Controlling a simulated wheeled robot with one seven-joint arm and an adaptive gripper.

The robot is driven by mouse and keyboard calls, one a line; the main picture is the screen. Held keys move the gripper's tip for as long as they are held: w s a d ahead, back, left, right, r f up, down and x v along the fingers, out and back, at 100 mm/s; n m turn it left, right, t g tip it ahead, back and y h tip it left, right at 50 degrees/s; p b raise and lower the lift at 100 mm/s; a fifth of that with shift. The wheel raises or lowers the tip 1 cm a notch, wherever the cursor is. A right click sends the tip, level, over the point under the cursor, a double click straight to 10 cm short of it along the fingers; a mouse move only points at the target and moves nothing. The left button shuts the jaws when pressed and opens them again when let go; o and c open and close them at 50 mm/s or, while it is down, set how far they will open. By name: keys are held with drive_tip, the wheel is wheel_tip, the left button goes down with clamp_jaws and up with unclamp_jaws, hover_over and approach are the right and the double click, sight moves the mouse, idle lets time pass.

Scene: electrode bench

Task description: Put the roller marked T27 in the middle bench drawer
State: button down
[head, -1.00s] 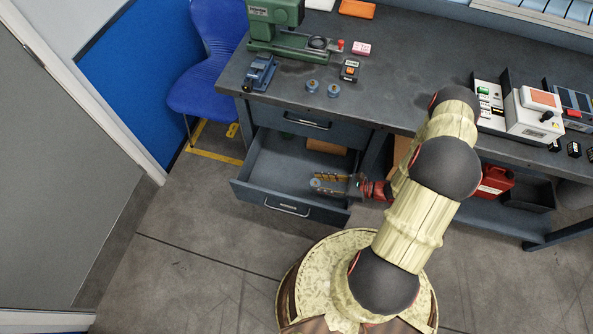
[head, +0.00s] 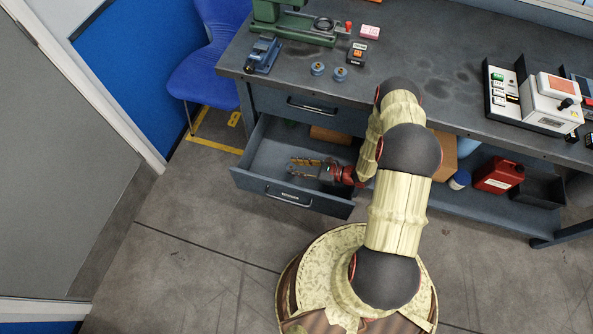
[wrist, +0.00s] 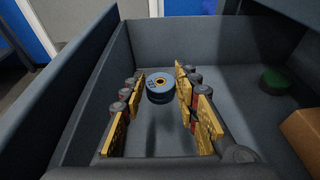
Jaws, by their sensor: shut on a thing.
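I cannot tell whether the roller touches the drawer floor. In the head view I cannot make the roller out. The open drawer is below a shut top drawer (head: 290,103).
A brown block (head: 330,135) lies at the drawer's back, and a green round thing (wrist: 276,80) is inside it too. Two other blue rollers (head: 318,69) (head: 340,73) stand on the bench. A blue chair (head: 212,75) is at left. The drawer's left part is clear.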

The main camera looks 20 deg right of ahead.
drive_tip(key=shift+f, duration=1)
drive_tip(key=shift+s+f+b, duration=0.1)
drive_tip(key=shift+f+b, duration=0.35)
drive_tip(key=shift+b, duration=0.2)
